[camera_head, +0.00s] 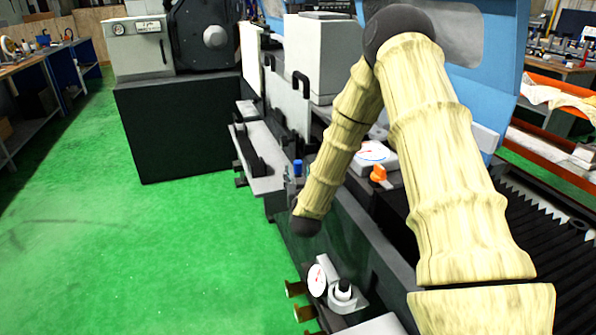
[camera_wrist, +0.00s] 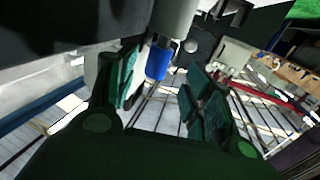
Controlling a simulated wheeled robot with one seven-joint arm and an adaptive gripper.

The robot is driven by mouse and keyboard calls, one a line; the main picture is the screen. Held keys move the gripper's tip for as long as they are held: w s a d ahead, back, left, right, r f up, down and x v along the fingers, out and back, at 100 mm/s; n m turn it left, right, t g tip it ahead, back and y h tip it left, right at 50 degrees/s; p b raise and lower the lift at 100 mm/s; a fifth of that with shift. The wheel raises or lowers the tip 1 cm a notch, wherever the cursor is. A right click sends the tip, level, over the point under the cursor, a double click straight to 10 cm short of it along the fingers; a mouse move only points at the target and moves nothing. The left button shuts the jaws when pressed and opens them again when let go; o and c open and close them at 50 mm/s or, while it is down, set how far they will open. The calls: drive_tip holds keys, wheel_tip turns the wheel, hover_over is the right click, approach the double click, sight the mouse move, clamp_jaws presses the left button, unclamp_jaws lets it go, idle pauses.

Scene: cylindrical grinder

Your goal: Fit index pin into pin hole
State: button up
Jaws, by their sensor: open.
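In the wrist view, my gripper (camera_wrist: 161,82) is open, with one green finger on each side of the picture's middle. A short blue cylinder (camera_wrist: 157,62) shows between the fingertips, below a larger grey cylinder (camera_wrist: 175,18). It may be the index pin; I see no finger clearly touching it. In the head view, a small blue cap (camera_head: 297,167) stands on the machine's front edge, just left of my arm; I cannot tell whether it is the same part. My gripper is not visible in the head view. I cannot make out the pin hole.
The grinder's front carries an orange knob (camera_head: 378,174), a dial gauge (camera_head: 317,280) and a grey knob (camera_head: 343,290). A shelf-like grey ledge (camera_head: 262,160) juts out. My arm covers part of the machine. Green floor (camera_head: 150,250) at the left is clear.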

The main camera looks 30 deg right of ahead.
sight(298, 168)
drive_tip(key=shift+p+x, duration=0.5)
drive_tip(key=shift+x, duration=2.3)
drive_tip(key=shift+s+d+r, duration=0.1)
clamp_jaws()
